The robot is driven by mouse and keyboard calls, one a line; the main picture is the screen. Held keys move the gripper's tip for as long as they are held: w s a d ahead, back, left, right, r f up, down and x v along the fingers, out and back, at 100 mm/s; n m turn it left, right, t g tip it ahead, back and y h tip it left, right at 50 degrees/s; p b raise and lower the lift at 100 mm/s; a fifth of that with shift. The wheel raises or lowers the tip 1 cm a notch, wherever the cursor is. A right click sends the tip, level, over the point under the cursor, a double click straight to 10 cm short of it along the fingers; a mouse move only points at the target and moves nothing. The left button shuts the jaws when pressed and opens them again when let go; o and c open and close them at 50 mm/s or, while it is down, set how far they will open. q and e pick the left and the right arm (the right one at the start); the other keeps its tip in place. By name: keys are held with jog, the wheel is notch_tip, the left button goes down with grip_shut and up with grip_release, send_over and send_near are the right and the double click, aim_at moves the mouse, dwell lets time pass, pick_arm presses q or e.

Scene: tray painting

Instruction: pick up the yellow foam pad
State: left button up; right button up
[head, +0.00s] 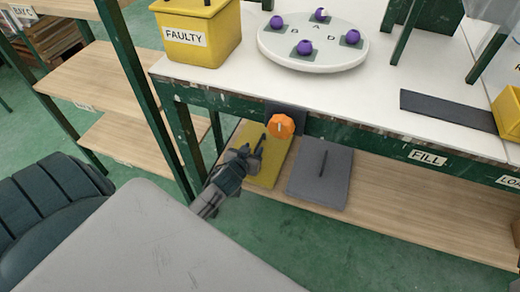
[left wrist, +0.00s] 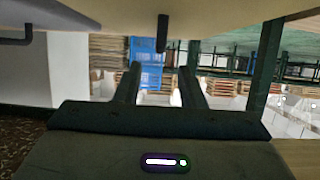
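The yellow foam pad (head: 272,162) lies on the wooden lower shelf under the white table. My left gripper (head: 256,150) is over the pad and covers part of it in the head view. In the left wrist view its two dark fingers (left wrist: 161,75) stand apart with nothing between them. A dark bar (left wrist: 162,34) sticks in from the top of that view, just beyond the fingertips and in line with the gap. It looks like the pad's handle, but I cannot be sure. My right gripper is not in view.
A grey pad (head: 322,178) with a dark handle lies right of the yellow one. An orange knob (head: 281,126) sits at the table's front edge, above the pads. A green table leg (head: 184,150) stands left of them. The shelf (head: 420,222) is clear further right.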

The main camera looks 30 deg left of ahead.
aim_at(258, 145)
pick_arm(q)
jog(key=b+x, duration=0.1)
jog(key=x, duration=0.2)
jog(key=b+x, duration=0.1)
jog(key=x, duration=0.2)
jog(key=shift+s+d+f, duration=0.1)
jog(key=shift+s+f, duration=0.05)
jog(key=shift+f, duration=0.25)
jog(key=shift+w, duration=0.25)
jog(key=shift+c, duration=0.5)
grip_shut()
